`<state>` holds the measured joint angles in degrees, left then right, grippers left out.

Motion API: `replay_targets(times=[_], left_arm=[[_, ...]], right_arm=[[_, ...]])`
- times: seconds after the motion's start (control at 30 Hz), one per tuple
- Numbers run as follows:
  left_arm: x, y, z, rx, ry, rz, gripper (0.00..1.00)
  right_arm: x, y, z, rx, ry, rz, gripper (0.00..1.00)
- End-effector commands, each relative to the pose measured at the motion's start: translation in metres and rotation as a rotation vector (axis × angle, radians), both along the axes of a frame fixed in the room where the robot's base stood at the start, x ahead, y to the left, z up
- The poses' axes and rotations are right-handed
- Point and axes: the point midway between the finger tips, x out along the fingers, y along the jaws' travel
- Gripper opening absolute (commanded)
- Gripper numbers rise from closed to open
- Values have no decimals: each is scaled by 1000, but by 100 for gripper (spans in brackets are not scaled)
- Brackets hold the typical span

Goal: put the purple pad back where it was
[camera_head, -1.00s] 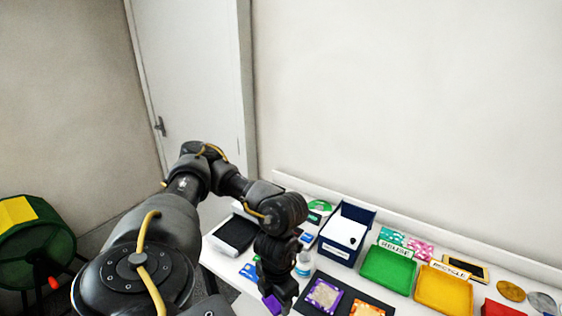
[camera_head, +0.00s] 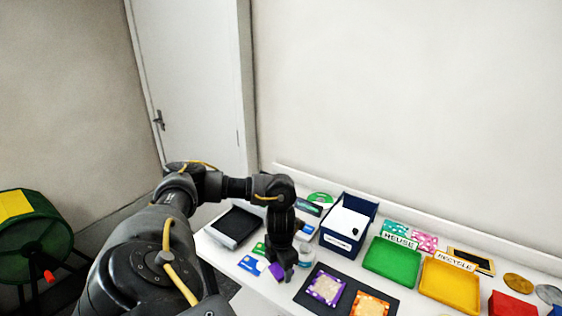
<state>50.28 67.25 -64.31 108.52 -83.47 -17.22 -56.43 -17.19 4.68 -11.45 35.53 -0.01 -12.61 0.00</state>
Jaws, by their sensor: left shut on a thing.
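My left gripper (camera_head: 284,275) reaches over the front left part of the white table and is shut on a small purple thing, the purple pad (camera_head: 276,271). Only part of the pad shows beside the dark fingers; the rest is hidden. The gripper points down, left of a dark mat (camera_head: 312,297). On that mat lie a purple-edged square (camera_head: 326,287) with a pale middle and an orange-edged square (camera_head: 370,304). I cannot tell whether the pad touches the table. My right gripper is not in view.
Blue and green cards (camera_head: 249,264) lie left of the gripper, near a black tray-like thing (camera_head: 234,227). A clear bottle (camera_head: 305,256) stands close on its right. Behind are a navy box (camera_head: 336,243), a green tray (camera_head: 391,262) and a yellow tray (camera_head: 449,287).

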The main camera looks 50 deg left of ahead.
Motion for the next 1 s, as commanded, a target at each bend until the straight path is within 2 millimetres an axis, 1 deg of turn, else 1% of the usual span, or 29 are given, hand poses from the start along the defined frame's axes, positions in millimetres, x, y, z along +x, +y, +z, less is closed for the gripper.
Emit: replay_targets(times=[0.03,0.27,0.33,0.4,0.53,0.8,0.97,1.0], left_arm=[[1,2,-4,0,1,2,36],[5,6,-9,1,0,1,36],[7,9,-17,1,3,3,36],[6,8,-26,-1,4,1,36],[7,9,-39,2,1,1,36],[7,9,-42,2,-1,0,36],[7,8,-47,2,-1,0,36],[7,8,-45,2,-1,0,59]], right_arm=[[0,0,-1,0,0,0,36],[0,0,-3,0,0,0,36],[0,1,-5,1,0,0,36],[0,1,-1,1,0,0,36],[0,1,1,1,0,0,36],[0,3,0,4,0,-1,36],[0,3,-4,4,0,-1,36],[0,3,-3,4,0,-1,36]])
